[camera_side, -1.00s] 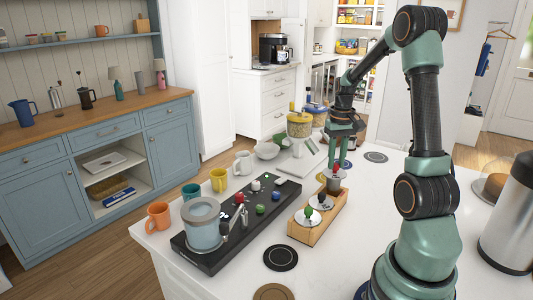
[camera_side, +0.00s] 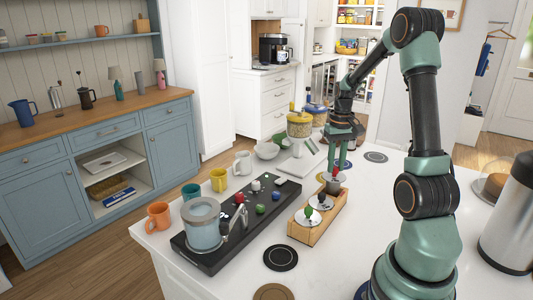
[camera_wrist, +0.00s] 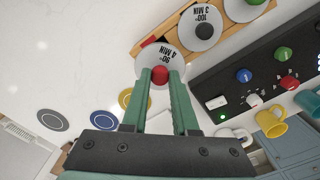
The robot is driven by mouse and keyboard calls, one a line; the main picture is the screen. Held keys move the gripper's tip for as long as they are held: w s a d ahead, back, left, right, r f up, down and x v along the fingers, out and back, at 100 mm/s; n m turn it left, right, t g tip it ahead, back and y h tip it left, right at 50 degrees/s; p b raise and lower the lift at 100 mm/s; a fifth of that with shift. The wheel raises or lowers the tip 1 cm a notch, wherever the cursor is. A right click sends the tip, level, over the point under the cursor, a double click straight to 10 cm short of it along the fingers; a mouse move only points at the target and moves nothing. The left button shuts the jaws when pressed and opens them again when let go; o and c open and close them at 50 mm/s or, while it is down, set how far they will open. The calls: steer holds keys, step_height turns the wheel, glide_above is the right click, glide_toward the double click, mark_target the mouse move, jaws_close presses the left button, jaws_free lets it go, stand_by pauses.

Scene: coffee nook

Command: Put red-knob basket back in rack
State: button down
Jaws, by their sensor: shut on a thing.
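The red-knob basket is a small metal basket (camera_side: 333,187) with a round lid (camera_wrist: 168,52) marked 90° 3 MIN and a red knob (camera_wrist: 159,75). My gripper (camera_side: 337,170) is shut on the red knob, seen between the fingertips in the wrist view (camera_wrist: 160,78). The basket is upright at the far end of the wooden rack (camera_side: 306,238). Some of its metal side shows above the wood, so it looks raised; how far it is inside the slot is hidden. A green-knob basket (camera_side: 308,216) and a black-knob basket (camera_side: 321,202) sit in the rack.
A black brewer base (camera_side: 240,232) with colored knobs and a glass vessel (camera_side: 203,230) stands left of the rack. Mugs, such as a yellow one (camera_side: 219,180), line its far side. Round coasters (camera_side: 281,257) lie on the white counter. A scale with a jar (camera_side: 300,125) stands behind.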

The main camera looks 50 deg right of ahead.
mark_target(335, 173)
steer(key=shift+f, duration=2.45)
stand_by(1.2)
steer(key=c, duration=0.6)
jaws_free()
step_height(335, 173, up, 12)
steer(key=shift+r, duration=0.1)
